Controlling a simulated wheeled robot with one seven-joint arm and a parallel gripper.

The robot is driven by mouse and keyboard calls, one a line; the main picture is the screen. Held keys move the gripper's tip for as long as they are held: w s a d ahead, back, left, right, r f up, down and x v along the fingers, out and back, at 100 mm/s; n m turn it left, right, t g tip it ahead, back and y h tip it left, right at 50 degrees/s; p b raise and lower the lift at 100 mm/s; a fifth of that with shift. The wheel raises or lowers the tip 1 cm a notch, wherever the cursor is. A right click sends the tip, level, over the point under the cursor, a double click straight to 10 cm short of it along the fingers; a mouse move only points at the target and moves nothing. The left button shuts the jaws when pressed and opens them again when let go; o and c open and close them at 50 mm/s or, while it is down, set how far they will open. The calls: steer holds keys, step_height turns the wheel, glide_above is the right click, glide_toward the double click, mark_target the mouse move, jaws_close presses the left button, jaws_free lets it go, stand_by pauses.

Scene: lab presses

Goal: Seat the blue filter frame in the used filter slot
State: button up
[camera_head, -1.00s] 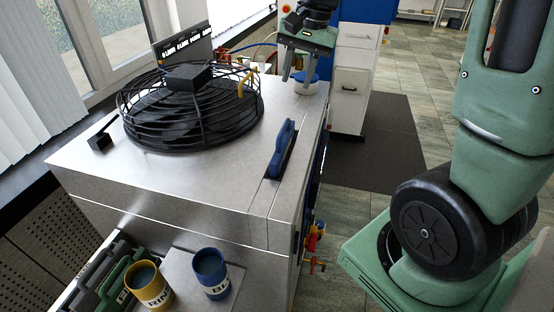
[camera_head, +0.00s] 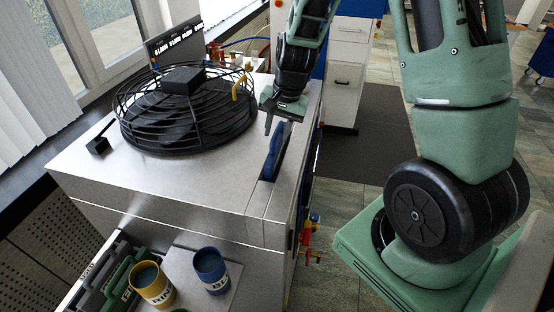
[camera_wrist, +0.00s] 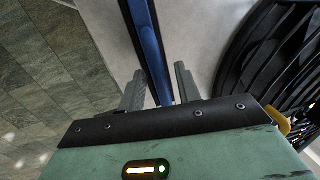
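The blue filter frame (camera_head: 273,158) stands upright in a narrow slot near the right edge of the machine's metal top (camera_head: 200,178), with its upper part showing. I cannot tell how deep it sits. My gripper (camera_head: 276,122) is open at the far end of the frame. In the wrist view the blue frame (camera_wrist: 151,45) runs lengthwise between the two spread fingers of my gripper (camera_wrist: 159,84), with gaps beside it. The fingers look apart from it. My gripper hides the frame's far end.
A black round fan guard (camera_head: 186,108) with a yellow hook stands left of my gripper. A yellow cup (camera_head: 152,285) and a blue cup (camera_head: 211,270) stand at the front. Grey and green frames (camera_head: 115,280) fill a rack at lower left. Bare metal top lies between guard and slot.

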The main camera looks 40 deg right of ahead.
steer(key=shift+w+f, duration=0.15)
steer(key=shift+f, duration=0.5)
jaws_close()
